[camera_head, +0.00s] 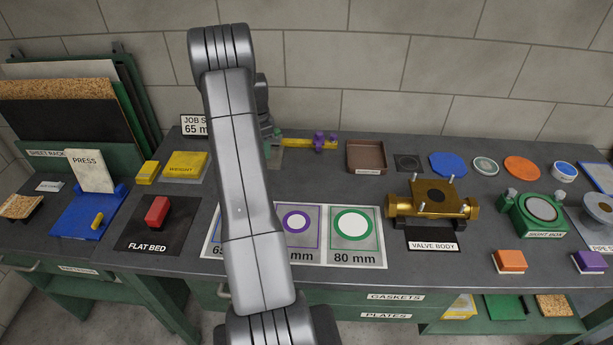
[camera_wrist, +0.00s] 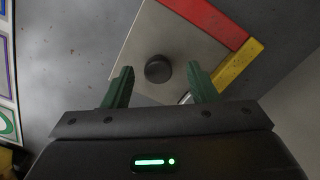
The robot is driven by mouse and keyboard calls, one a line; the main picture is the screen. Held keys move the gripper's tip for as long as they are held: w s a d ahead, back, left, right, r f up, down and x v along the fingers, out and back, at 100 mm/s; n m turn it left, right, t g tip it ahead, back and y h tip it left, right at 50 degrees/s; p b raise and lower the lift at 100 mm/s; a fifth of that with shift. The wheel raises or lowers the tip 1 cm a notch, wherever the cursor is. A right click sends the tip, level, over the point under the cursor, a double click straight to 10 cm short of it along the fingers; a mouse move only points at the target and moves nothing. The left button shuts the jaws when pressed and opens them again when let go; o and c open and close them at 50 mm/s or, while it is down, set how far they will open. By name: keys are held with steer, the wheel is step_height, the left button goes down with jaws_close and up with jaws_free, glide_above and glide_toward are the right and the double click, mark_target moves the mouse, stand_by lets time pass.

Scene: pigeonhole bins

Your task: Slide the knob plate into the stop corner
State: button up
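In the wrist view the knob plate is a pale grey flat plate (camera_wrist: 190,45) with a dark round knob (camera_wrist: 158,69). The stop corner is a red bar (camera_wrist: 212,20) and a yellow bar (camera_wrist: 238,68) meeting at the right. The plate lies inside this corner, its edge along the red bar; I cannot tell whether it touches both bars. My gripper (camera_wrist: 160,67) is open, its green fingers on either side of the knob with gaps. In the head view my arm hides most of this area; a green finger (camera_head: 276,134) shows beside it.
In the head view a yellow strip with purple pieces (camera_head: 318,143) lies right of my arm. A brown tray (camera_head: 366,173) stands farther right, and a gold valve body (camera_head: 437,200) beyond it. A printed size sheet (camera_head: 325,259) lies in front.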

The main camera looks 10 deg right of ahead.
steer(key=shift+r+p, duration=1.7)
steer(key=shift+r, duration=1.35)
step_height(320, 180, up, 14)
steer(key=b, duration=0.2)
steer(key=shift+f, duration=0.25)
step_height(320, 180, down, 16)
steer(key=shift+f, duration=0.2)
steer(key=shift+r, duration=0.1)
